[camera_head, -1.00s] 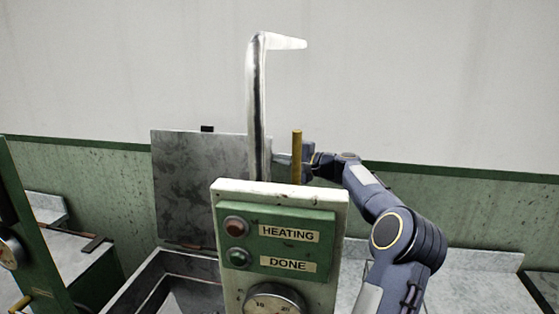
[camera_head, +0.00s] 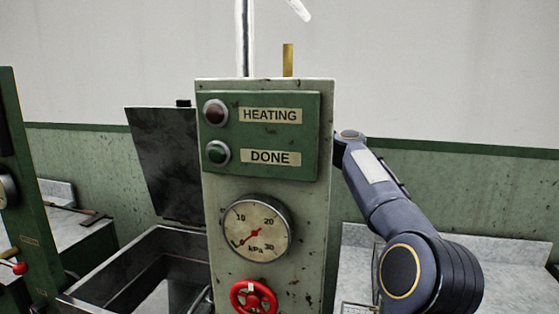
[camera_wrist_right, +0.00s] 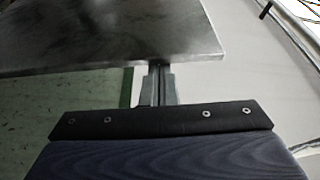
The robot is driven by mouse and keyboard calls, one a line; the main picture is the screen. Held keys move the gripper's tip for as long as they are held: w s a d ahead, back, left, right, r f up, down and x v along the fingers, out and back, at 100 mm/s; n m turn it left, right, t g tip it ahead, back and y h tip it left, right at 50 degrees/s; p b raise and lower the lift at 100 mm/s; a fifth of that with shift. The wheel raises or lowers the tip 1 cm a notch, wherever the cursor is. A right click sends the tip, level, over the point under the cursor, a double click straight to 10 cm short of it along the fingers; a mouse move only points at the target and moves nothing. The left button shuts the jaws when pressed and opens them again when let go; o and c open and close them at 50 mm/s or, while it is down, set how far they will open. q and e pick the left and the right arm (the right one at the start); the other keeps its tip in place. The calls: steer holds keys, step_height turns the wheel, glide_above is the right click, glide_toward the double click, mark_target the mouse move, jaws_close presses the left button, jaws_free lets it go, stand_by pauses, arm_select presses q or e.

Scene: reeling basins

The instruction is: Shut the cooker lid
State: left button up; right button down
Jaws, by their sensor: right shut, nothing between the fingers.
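The cooker lid (camera_head: 160,160) is a dark grey metal plate. It stands open, tilted, at the back of the cooker basin (camera_head: 110,282) in the head view. Its right part is hidden by the control column. In the right wrist view, the lid's edge (camera_wrist_right: 110,40) spans the upper left. My right gripper (camera_wrist_right: 157,78) is shut and empty, its fingertips at the lid's edge; I cannot tell whether they touch. In the head view my right arm reaches behind the column, which hides the gripper. My left gripper is not in view.
The pale control column (camera_head: 312,220) stands in front of the lid, with two lamps, a pressure gauge (camera_head: 257,230) and a red valve wheel (camera_head: 253,297). A green panel (camera_head: 25,190) stands at the left. A grey counter (camera_head: 515,258) runs along the right.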

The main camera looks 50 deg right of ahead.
steer(key=s+a+f+n+b, duration=0.3)
steer(key=a+b, duration=0.4)
steer(key=b, duration=0.5)
steer(key=s+a+f+n+t+y+b, duration=0.1)
steer(key=s+a+f+n+b, duration=0.3)
steer(key=a+b, duration=0.4)
steer(key=shift+s+f+n+y+b, duration=0.35)
steer(key=shift+f+b, duration=0.35)
steer(key=shift+b, duration=1.65)
steer(key=shift+a, duration=0.1)
